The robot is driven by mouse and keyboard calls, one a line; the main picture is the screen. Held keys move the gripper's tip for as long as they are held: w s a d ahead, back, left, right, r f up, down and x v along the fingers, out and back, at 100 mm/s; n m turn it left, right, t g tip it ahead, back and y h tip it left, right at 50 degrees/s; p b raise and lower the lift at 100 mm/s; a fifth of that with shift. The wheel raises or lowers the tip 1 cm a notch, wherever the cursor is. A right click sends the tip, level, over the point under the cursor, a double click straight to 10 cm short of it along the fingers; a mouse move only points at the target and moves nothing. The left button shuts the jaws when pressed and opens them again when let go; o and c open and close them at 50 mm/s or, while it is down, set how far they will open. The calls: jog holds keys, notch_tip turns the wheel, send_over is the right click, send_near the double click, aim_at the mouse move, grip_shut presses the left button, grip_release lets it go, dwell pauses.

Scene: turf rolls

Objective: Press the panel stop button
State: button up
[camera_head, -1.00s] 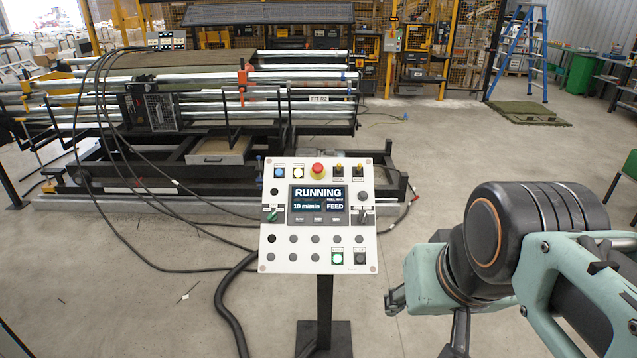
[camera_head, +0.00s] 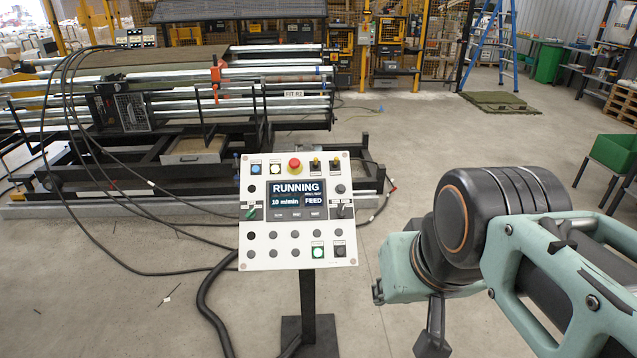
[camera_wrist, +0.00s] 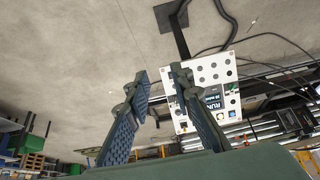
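The control panel (camera_head: 258,214) is a white plate on a dark post. Its screen (camera_head: 297,199) reads RUNNING, 10 m/min and FEED. In the wrist view the panel (camera_wrist: 222,65) appears upside down, partly behind the right finger. My gripper (camera_wrist: 159,74) is open and empty, its fingers apart. In the head view my arm is right of the panel, apart from it.
A roller machine (camera_head: 180,105) stands behind the panel, with black cables looping over the floor to its left. A blue ladder (camera_head: 490,45) and a green mat (camera_head: 499,102) are at the back right. A green bin (camera_head: 612,155) is at the right. Floor in front is mostly clear.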

grip_shut()
dwell(1.1)
